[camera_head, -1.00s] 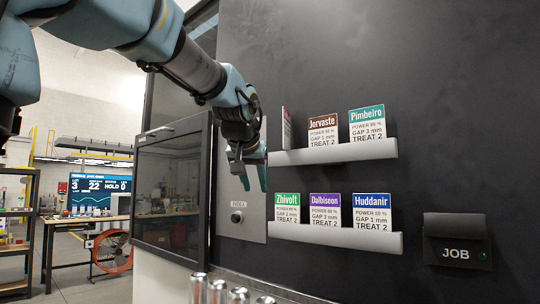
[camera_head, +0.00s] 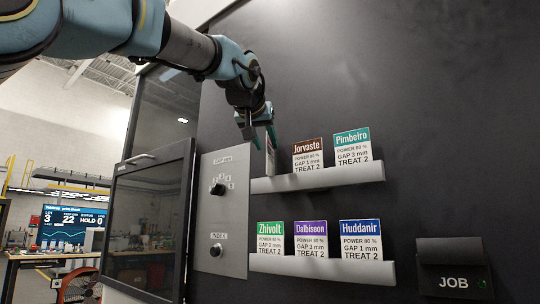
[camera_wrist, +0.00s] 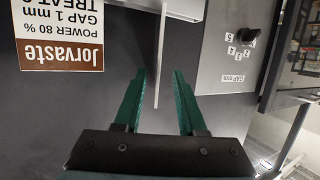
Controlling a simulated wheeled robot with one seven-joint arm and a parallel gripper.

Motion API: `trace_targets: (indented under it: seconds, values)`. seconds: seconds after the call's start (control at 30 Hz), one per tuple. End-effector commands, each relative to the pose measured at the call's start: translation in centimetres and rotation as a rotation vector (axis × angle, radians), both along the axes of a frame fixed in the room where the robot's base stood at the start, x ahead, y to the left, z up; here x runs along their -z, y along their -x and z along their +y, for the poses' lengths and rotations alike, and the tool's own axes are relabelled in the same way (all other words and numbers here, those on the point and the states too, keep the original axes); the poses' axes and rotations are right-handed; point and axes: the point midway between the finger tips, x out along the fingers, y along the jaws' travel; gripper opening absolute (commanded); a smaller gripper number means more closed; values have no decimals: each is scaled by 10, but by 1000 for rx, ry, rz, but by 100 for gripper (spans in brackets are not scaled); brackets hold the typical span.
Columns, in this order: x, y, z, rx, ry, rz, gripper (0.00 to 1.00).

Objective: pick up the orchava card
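A card stands nearly edge-on at the left end of the upper rack (camera_head: 320,180); its name cannot be read, and no visible card reads Orchava. This edge-on card (camera_head: 270,158) is left of the Jorvaste card (camera_head: 308,155). In the wrist view, the thin card (camera_wrist: 159,70) reaches into the gap between my two green fingers, with space on both sides. My gripper (camera_head: 259,134) is open around the card's upper part and points at the panel. It also shows open in the wrist view (camera_wrist: 160,78).
The Pimbeiro card (camera_head: 352,147) stands farther right on the upper rack. The lower rack (camera_head: 320,268) holds Zhivolt, Dalbiseon and Huddanir cards. A knob plate (camera_head: 222,210) and a dark screen door (camera_head: 148,225) are at left. A JOB slot (camera_head: 450,270) is at lower right.

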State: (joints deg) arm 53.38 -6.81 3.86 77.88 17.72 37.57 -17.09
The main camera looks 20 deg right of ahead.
Motion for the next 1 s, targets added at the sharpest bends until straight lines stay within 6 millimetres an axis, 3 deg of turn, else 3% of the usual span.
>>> trace_targets:
  seconds: [0.3,0.57,0.93,1.0]
  values:
    - [14,-29,-27,0,-3,2,40]
    - [16,-32,-29,0,-1,1,40]
    - [16,-32,-28,0,-1,1,1]
    - [16,-32,-28,0,-1,1,0]
